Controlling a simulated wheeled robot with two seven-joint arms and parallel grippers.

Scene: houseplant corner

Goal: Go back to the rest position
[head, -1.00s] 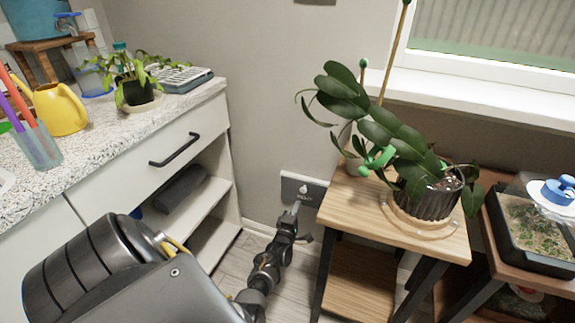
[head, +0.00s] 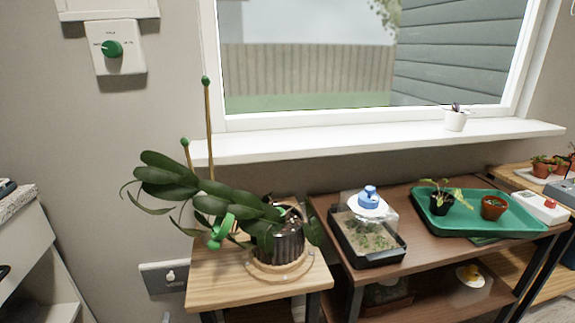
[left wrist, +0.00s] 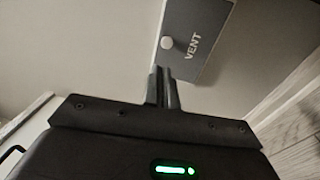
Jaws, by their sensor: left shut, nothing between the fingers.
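My left gripper (left wrist: 162,72) is shut and empty in the left wrist view. Its fingertips point towards the lower edge of a dark grey wall panel (left wrist: 200,38) marked VENT. The panel carries a pale round knob (left wrist: 167,43). Whether the fingers touch the panel cannot be told. In the head view the panel (head: 158,281) is on the wall left of the plant stand, and only a small tip of my left gripper (head: 166,317) shows at the bottom edge. My right gripper is in neither view.
A wooden stand (head: 215,291) holds a leaning potted plant (head: 290,240). Right of it, a brown shelf (head: 415,257) bears a seed tray (head: 372,262) and a green tray (head: 468,223). A white cabinet (head: 30,245) stands at the left, with a gap between.

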